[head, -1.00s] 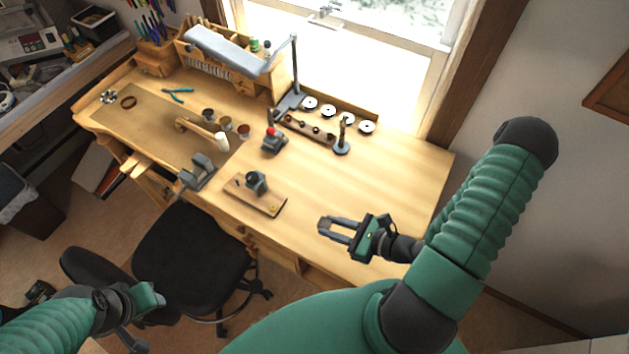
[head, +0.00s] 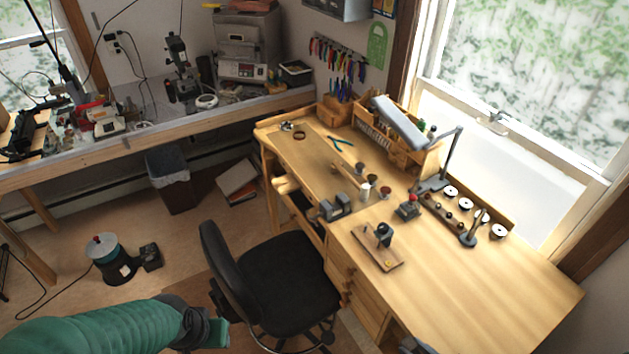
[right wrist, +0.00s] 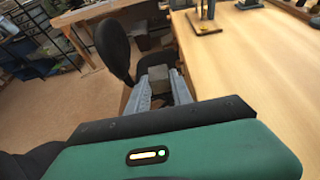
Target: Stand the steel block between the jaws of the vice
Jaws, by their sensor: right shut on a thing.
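The steel block (right wrist: 158,73) is a small grey block between the fingertips of my right gripper (right wrist: 160,80) in the right wrist view. The gripper is shut on it, beside the bench's front edge. In the head view only a dark bit of my right gripper (head: 411,345) shows at the bottom edge; the block cannot be made out there. The vice (head: 335,207) appears as a grey metal piece at the bench's front edge, left of and apart from my right gripper. My left gripper (head: 214,334) is low at the bottom left, its fingers not clear.
The wooden bench (head: 500,300) is bare at its right front. A wooden board with a dark holder (head: 378,248) stands right of the vice. A red-topped tool (head: 408,207) and a lamp (head: 445,165) stand behind. A black chair (head: 285,275) stands before the bench.

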